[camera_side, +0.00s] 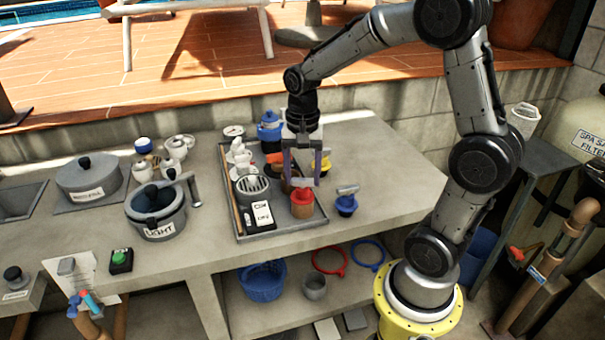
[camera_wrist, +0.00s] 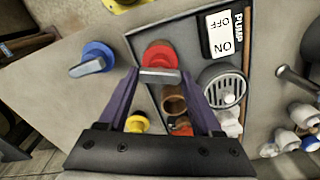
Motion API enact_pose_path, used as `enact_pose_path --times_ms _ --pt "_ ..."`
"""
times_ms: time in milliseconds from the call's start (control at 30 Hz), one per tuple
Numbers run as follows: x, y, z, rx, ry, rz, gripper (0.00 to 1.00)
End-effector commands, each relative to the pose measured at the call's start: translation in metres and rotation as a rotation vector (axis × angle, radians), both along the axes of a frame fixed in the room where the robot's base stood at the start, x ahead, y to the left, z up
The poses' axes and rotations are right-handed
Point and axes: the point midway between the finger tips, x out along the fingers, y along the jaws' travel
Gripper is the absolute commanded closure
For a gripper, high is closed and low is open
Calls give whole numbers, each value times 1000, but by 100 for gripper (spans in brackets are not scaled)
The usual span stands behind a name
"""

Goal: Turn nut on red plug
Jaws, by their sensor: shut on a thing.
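The red plug (camera_side: 302,207) stands upright at the front right of the grey tray. It also shows in the wrist view (camera_wrist: 160,54). A grey bar-shaped nut (camera_wrist: 160,76) lies across it. My gripper (camera_side: 302,181), with purple fingers pointing down, is over the red plug. Its fingertips (camera_wrist: 160,73) are at the two ends of the grey nut, shut on it. The far side of the nut and the exact finger contact are hidden.
The tray (camera_side: 282,229) holds an ON/OFF pump label (camera_side: 261,213), a round grille (camera_side: 252,186) and several fittings. A blue plug (camera_side: 346,205) with a grey handle stands just right of the tray. A yellow piece (camera_wrist: 137,123) is near my gripper. Counter at right is clear.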

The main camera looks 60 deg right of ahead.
Motion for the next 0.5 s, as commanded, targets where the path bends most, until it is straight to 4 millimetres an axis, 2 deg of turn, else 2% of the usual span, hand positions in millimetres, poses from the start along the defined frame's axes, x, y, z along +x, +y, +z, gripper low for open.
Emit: enact_pose_path --times_ms 500 --pt "0 0 0 2 -1 -492 90"
